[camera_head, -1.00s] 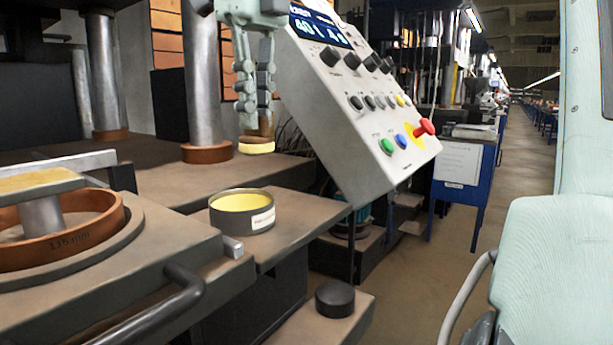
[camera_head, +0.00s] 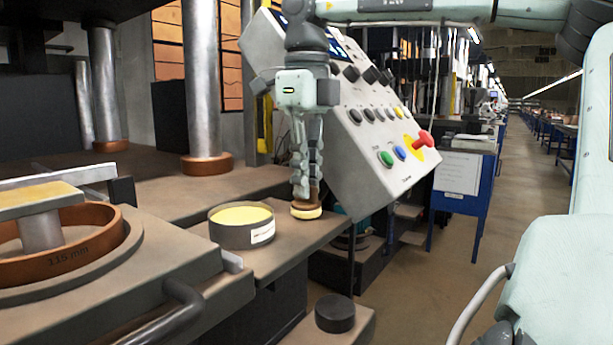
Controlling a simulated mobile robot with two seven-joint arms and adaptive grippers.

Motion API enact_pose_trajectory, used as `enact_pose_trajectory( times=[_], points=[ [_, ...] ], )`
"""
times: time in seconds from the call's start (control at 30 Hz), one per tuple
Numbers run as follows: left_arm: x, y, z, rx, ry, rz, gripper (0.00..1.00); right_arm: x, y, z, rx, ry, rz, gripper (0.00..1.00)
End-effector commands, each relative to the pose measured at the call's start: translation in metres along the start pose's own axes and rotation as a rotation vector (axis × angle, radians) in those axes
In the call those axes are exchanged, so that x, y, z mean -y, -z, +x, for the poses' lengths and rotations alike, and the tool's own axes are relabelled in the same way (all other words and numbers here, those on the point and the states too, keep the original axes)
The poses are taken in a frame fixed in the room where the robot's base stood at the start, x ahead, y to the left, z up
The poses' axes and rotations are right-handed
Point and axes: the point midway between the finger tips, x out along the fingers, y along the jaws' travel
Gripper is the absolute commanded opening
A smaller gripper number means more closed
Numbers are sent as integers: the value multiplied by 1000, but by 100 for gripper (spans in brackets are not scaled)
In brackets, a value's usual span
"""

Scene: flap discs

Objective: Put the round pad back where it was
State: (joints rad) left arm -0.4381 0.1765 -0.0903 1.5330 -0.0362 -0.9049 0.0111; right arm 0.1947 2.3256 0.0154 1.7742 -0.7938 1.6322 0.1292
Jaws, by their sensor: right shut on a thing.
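The round pad (camera_head: 306,212) has a pale yellow underside and a brown top grip. My right gripper (camera_head: 305,192) points down and is shut on the pad's brown grip. The pad is upright, to the right of a round dark tin (camera_head: 241,236) with a yellow fill and a white label, and apart from it. It is at or just above the shelf's right part, close to the edge; I cannot tell whether it touches. My left gripper is not in view.
The brown shelf (camera_head: 272,252) carries the tin. A brown ring marked 115 mm (camera_head: 75,262) sits on a round plate at left. A control panel (camera_head: 375,150) with knobs and a red button stands behind my right gripper. A black round knob (camera_head: 335,313) is below the shelf.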

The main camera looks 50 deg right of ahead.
Motion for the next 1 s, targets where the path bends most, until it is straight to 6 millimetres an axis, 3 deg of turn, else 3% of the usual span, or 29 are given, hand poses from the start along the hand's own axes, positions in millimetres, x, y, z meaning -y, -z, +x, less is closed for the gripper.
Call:
enact_pose_trajectory(
  times=[0.33,0.37,0.5,0.87,1.0],
  points=[
    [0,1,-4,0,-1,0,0,0,0,4,-1,0,0,0],
    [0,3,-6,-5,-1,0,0,0,0,3,-1,0,0,16],
    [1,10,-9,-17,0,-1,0,0,0,3,-1,0,0,33],
    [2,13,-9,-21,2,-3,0,0,0,0,0,0,0,33],
    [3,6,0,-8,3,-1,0,1,-1,-16,2,2,2,33]
  ],
)
